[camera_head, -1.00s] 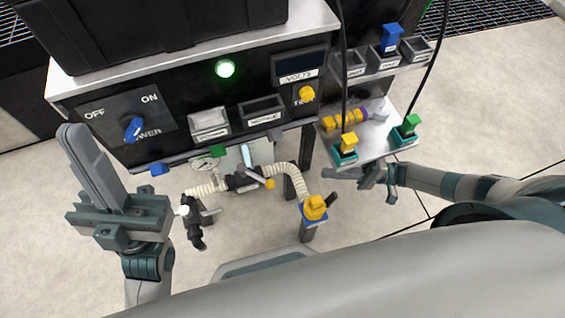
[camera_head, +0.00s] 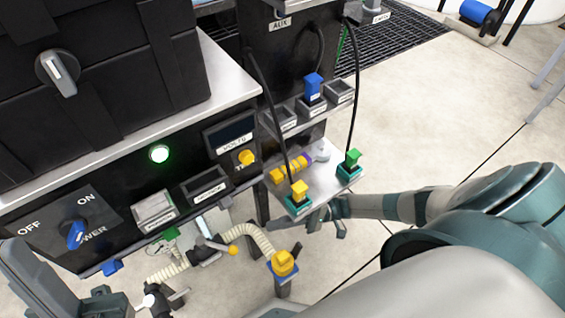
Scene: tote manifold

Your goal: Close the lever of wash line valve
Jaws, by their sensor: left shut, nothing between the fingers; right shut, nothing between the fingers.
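A valve (camera_head: 205,255) sits in the ribbed cream hose line low under the bench, with a lever (camera_head: 215,245) ending in a yellow ball. A second dark valve with a white-ended handle (camera_head: 150,299) stands at its lower left. I cannot read a wash line label on either. My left gripper (camera_head: 30,272) is shut and empty at the lower left, its lower part cut by the picture edge, apart from both valves. My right gripper (camera_head: 310,222) is shut and empty, right of the hose and below the small shelf.
The bench (camera_head: 60,170) carries a black case (camera_head: 100,80), a blue power knob (camera_head: 76,234) and a green light (camera_head: 159,153). A shelf (camera_head: 318,172) with yellow and green plugs and hanging cables overhangs my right gripper. A yellow-topped post (camera_head: 283,263) stands at the hose's end.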

